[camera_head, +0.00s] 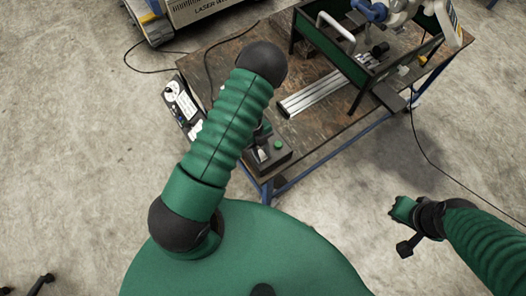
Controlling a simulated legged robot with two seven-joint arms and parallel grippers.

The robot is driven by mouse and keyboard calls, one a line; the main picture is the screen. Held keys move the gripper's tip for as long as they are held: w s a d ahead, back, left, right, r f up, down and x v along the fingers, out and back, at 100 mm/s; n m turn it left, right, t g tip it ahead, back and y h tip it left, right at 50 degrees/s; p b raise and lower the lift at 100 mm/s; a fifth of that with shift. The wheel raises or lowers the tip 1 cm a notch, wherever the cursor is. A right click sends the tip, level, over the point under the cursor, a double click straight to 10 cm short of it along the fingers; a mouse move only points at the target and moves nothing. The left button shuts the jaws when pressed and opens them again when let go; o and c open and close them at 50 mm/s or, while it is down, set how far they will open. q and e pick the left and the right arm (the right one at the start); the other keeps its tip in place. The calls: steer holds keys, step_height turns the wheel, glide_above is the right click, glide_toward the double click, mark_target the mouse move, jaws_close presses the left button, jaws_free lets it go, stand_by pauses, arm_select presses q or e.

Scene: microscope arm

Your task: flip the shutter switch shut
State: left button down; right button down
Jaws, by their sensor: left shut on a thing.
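A black control box (277,162) with a green button (278,145) and a small pale part sits at the near edge of the table. The shutter switch cannot be told apart clearly at this size. My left arm reaches over the table and its sleeve covers much of the area. My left gripper (262,133) is mostly hidden beside the sleeve, right at the black box. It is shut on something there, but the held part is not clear. My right gripper (402,211) hangs over the floor at the right, away from the table; its fingers are too small to read.
The wooden table (222,50) has a blue frame. A panel with dials (180,102) is at its left edge. Silver rails (325,92) lie behind the box, and a green open-topped crate (345,45) stands at the back right. A cable hangs at the right.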

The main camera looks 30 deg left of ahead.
arm_select(q)
steer(key=c, duration=1.1)
jaws_free()
steer(key=shift+w, duration=0.1)
steer(key=b+v, duration=0.1)
steer(key=v, duration=0.7)
steer(key=b+v, duration=0.1)
steer(key=v, duration=0.7)
steer(key=shift+a+r, duration=0.3)
steer(key=shift+a, duration=0.1)
